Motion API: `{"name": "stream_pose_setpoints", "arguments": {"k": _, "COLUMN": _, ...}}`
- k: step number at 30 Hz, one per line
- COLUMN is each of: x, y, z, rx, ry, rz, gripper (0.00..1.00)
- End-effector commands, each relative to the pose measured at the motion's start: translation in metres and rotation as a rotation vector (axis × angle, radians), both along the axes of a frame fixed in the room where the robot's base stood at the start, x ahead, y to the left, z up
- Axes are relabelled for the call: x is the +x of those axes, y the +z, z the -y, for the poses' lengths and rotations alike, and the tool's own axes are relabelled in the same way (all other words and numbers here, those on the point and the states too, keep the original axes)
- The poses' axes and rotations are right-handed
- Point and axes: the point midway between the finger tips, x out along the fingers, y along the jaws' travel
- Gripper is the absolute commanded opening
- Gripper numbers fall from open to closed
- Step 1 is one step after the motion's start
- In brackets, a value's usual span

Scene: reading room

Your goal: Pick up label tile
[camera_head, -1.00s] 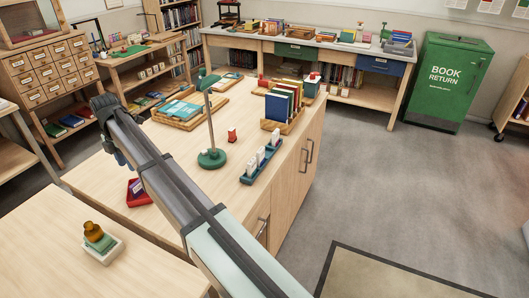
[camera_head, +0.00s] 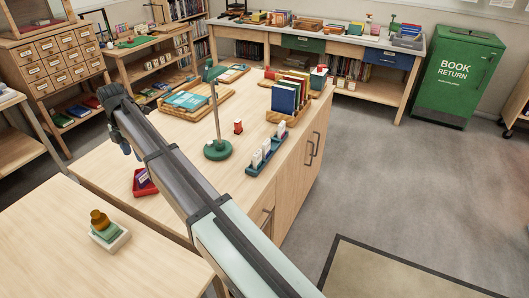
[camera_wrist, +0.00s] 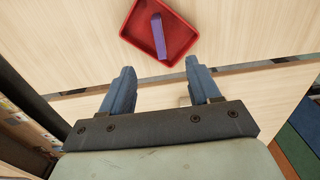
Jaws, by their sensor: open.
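A small red tray (camera_head: 139,189) sits near the left front edge of the long wooden counter, partly hidden by my arm. A purple block-like tile (camera_head: 143,178) lies in it; the tile (camera_wrist: 159,36) shows more clearly in the wrist view, inside the red tray (camera_wrist: 178,20). I cannot read any label on it. A teal rack (camera_head: 251,169) on the counter's right side holds a few upright white tiles (camera_head: 262,150). My gripper (camera_wrist: 158,68) is open and empty, its fingers apart, with the red tray ahead of the fingertips in the wrist view.
A green-based lamp (camera_head: 217,151) stands mid-counter near my arm. A red small object (camera_head: 238,127), a row of books (camera_head: 284,97) and a wooden tray (camera_head: 166,109) are behind it. A white dish (camera_head: 119,241) with stacked items stands on the front table (camera_head: 60,240).

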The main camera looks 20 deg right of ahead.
Motion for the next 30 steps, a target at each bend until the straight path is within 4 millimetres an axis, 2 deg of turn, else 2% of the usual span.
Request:
{"name": "stream_pose_setpoints", "arguments": {"k": 5, "x": 0.001, "y": 0.006, "z": 0.000, "rx": 0.001, "ry": 0.000, "rz": 0.001, "gripper": 0.62}}
{"name": "stream_pose_setpoints", "arguments": {"k": 8, "x": 0.001, "y": 0.021, "z": -0.001, "rx": 0.001, "ry": 0.000, "rz": 0.003, "gripper": 0.62}}
{"name": "stream_pose_setpoints", "arguments": {"k": 12, "x": 0.002, "y": 0.052, "z": -0.001, "rx": 0.001, "ry": 0.000, "rz": 0.003, "gripper": 0.62}}
{"name": "stream_pose_setpoints", "arguments": {"k": 13, "x": 0.001, "y": 0.053, "z": 0.004, "rx": 0.006, "ry": -0.006, "rz": -0.001, "gripper": 0.62}}
{"name": "stream_pose_setpoints", "arguments": {"k": 15, "x": 0.000, "y": 0.042, "z": 0.021, "rx": 0.042, "ry": -0.033, "rz": -0.013, "gripper": 0.62}}
{"name": "stream_pose_setpoints", "arguments": {"k": 23, "x": 0.000, "y": 0.019, "z": 0.076, "rx": 0.188, "ry": -0.138, "rz": -0.051, "gripper": 0.62}}
{"name": "stream_pose_setpoints", "arguments": {"k": 30, "x": -0.007, "y": -0.001, "z": 0.146, "rx": 0.393, "ry": -0.290, "rz": -0.088, "gripper": 0.62}}
